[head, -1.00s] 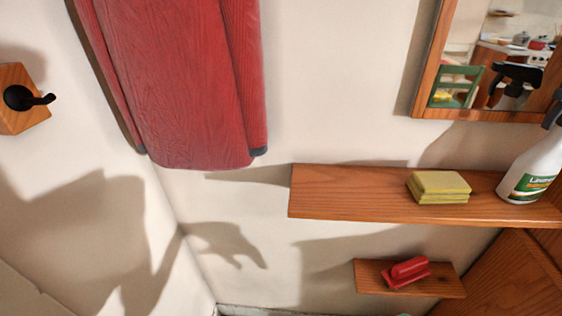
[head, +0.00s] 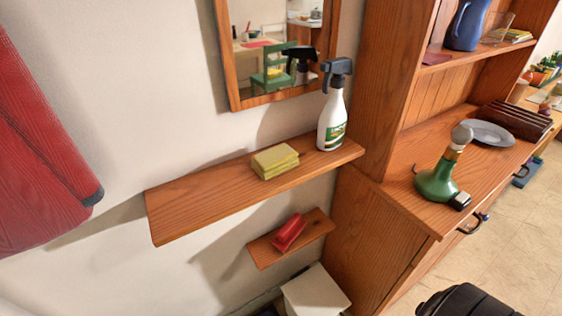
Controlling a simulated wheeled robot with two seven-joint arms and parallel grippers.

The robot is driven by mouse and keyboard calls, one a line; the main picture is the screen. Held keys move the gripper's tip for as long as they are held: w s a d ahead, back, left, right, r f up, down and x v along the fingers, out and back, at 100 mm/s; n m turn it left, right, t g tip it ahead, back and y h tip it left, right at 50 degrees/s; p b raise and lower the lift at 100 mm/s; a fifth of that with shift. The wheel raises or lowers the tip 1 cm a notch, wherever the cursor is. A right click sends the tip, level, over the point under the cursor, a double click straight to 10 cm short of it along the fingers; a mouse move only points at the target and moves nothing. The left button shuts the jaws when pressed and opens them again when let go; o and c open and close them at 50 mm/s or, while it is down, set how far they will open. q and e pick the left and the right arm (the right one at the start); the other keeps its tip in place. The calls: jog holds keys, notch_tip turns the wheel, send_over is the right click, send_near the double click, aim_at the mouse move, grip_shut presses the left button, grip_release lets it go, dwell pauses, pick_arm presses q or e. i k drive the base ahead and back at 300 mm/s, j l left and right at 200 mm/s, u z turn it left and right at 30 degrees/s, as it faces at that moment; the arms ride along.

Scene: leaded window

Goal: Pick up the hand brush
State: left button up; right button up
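A small red object with a raised handle (head: 289,232), which looks like the hand brush, lies on the small lower wooden shelf (head: 262,252). Its bristles cannot be made out. Neither of my grippers shows in the head view.
Above it, a longer shelf (head: 190,205) holds a yellow sponge (head: 275,161) and a spray bottle (head: 333,115). A white box-like thing (head: 315,292) stands below. A dark rounded object (head: 467,302) is at the bottom edge.

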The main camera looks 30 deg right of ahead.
aim_at(287, 234)
jog(key=l+z, duration=0.1)
jog(key=z, duration=0.85)
jog(key=k+u, duration=0.15)
jog(key=u, duration=0.25)
